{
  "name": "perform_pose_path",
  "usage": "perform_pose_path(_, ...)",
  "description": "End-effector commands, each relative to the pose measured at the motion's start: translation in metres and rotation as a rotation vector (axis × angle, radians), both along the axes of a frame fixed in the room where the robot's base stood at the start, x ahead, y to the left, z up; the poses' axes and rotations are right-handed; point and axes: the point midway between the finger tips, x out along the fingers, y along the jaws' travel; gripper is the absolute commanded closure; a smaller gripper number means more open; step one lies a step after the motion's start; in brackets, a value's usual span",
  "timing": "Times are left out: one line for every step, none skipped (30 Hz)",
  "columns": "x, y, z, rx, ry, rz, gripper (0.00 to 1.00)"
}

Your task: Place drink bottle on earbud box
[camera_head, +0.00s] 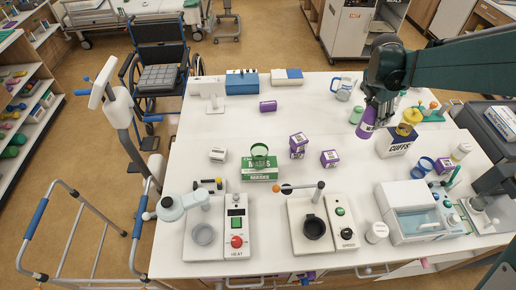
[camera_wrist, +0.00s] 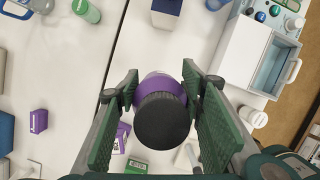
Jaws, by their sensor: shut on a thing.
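A purple drink bottle with a black cap (camera_wrist: 162,118) is between the green fingers of my gripper (camera_wrist: 165,95). In the head view the purple bottle (camera_head: 366,124) hangs under my gripper (camera_head: 375,104), above the right part of the table; its clearance is hard to judge. Two small purple-and-white boxes, one (camera_head: 298,145) and another (camera_head: 330,158), stand mid-table, left of and nearer than my gripper. Either may be the earbud box; the print is too small to read. In the wrist view, a purple-and-white box (camera_wrist: 121,138) shows partly behind the left finger.
A green bottle (camera_head: 356,114) is close on the left. A green MASKS box (camera_head: 259,172) stands left of the purple boxes. Bare table (camera_head: 340,190) lies in front of them.

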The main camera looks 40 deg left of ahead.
Motion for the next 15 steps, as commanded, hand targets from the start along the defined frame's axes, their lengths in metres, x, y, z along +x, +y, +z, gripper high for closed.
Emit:
perform_pose_path(-0.006, 0.017, 0.0, 0.0, 0.0, 0.025, 0.78)
perform_pose_path(-0.008, 0.026, 0.001, -0.001, 0.001, 0.037, 0.78)
perform_pose_path(-0.012, 0.037, 0.001, -0.001, 0.001, 0.054, 0.78)
perform_pose_path(-0.016, 0.046, 0.001, -0.001, 0.0, 0.068, 0.78)
perform_pose_path(-0.019, 0.055, 0.001, -0.002, 0.0, 0.08, 0.78)
perform_pose_path(-0.023, 0.066, 0.001, -0.002, 0.0, 0.098, 0.78)
perform_pose_path(-0.027, 0.075, 0.001, -0.002, 0.001, 0.111, 0.78)
perform_pose_path(-0.03, 0.083, 0.001, -0.003, 0.001, 0.125, 0.78)
perform_pose_path(-0.035, 0.095, 0.001, -0.003, 0.001, 0.142, 0.78)
perform_pose_path(-0.039, 0.103, 0.001, -0.003, 0.001, 0.155, 0.78)
perform_pose_path(-0.043, 0.112, 0.001, -0.003, 0.002, 0.167, 0.78)
perform_pose_path(-0.048, 0.123, 0.001, -0.003, 0.002, 0.185, 0.78)
perform_pose_path(-0.052, 0.131, 0.001, -0.004, 0.002, 0.197, 0.78)
perform_pose_path(-0.057, 0.14, 0.001, -0.004, 0.001, 0.21, 0.78)
perform_pose_path(-0.063, 0.151, 0.001, -0.004, 0.001, 0.228, 0.78)
